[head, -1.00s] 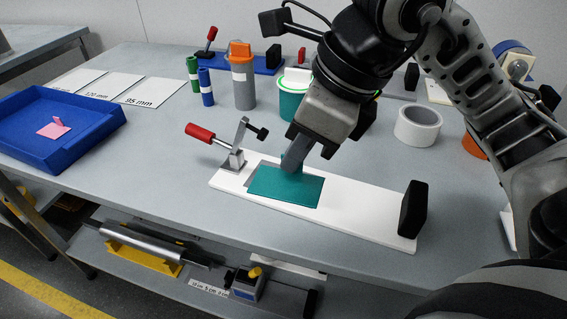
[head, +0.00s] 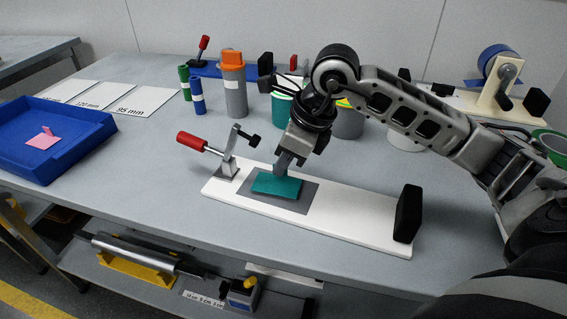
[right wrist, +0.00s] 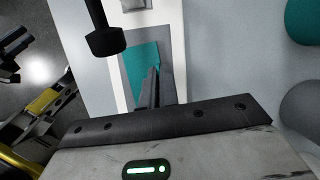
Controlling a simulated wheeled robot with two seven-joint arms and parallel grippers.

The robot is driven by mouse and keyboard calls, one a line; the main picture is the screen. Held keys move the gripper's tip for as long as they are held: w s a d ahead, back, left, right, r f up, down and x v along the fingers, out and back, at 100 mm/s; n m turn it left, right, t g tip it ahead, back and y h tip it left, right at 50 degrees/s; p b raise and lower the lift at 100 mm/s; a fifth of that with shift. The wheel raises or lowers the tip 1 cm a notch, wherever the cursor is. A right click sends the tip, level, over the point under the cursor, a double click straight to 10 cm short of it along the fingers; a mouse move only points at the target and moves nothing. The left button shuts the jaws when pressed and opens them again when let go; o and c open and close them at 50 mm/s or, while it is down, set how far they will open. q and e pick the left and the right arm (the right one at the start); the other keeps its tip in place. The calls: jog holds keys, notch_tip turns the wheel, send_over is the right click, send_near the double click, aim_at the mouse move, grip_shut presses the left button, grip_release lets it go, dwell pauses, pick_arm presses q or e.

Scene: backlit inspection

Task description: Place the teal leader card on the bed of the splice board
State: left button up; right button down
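The white splice board (head: 345,226) lies on the bench with a dark grey bed (head: 306,202). The teal leader card (head: 277,185) is flat over this bed and inside its outline; I cannot tell whether it touches. My right gripper (head: 281,172) comes down on the card's far edge. In the right wrist view, its fingers (right wrist: 153,88) are close together at the teal card (right wrist: 141,62), seemingly shut on its tab, which they hide. My left gripper is out of view.
A red-handled clamp (head: 228,160) stands at the board's left end and a black block (head: 408,213) at its right end. A blue tray (head: 45,135) with a pink card (head: 42,140) is at left. Cups and tape rolls stand behind.

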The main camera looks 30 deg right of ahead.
jog(key=shift+f, duration=0.3)
jog(key=shift+f, duration=0.15)
jog(key=c, duration=1.7)
grip_release()
